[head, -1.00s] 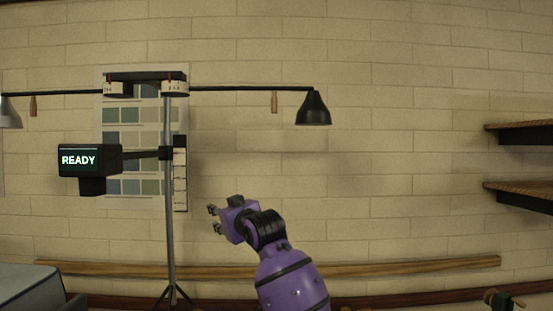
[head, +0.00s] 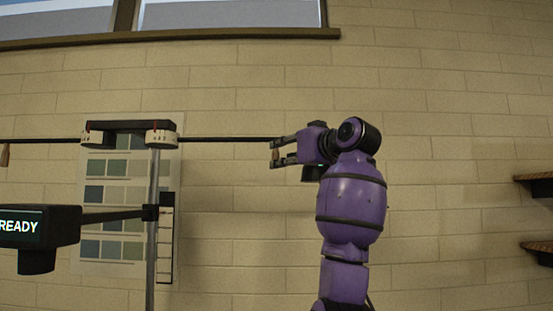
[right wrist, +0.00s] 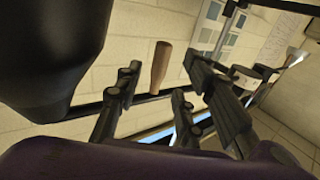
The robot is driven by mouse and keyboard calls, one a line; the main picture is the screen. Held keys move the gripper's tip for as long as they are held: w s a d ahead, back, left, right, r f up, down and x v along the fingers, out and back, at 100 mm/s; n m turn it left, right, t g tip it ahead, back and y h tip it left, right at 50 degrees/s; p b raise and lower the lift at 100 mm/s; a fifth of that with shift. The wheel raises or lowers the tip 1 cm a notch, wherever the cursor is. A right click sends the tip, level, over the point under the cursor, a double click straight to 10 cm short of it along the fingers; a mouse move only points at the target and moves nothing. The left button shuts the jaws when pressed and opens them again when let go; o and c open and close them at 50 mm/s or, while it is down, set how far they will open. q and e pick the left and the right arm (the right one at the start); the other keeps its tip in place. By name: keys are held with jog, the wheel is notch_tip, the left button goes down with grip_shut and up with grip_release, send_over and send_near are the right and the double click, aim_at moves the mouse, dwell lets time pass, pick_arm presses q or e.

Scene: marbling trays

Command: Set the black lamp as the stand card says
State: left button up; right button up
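The black lamp hangs at the right end of a thin black arm (head: 220,139). In the head view my right gripper mostly hides the lamp; its dark shade (right wrist: 50,50) fills the upper left of the right wrist view. A wooden handle (right wrist: 161,66) hangs from the arm. My right gripper (head: 274,153) is open, with its fingers either side of the handle and gaps visible in the wrist view. The stand has two white dials, left (head: 101,138) and right (head: 161,137), with red marks. A white card (head: 166,238) hangs on the post; its writing is unreadable. My left gripper is out of view.
A black box (head: 38,227) reading "READY" projects left from the stand's post (head: 152,200). A colour chart (head: 108,200) is on the brick wall behind. Wooden shelves (head: 538,178) jut in at the right. A window is above. The wall between gripper and shelves is clear.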

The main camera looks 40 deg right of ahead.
aim_at(278, 157)
jog(key=w, duration=0.5)
jog(key=shift+d, duration=0.25)
jog(key=shift+c, duration=0.2)
grip_shut()
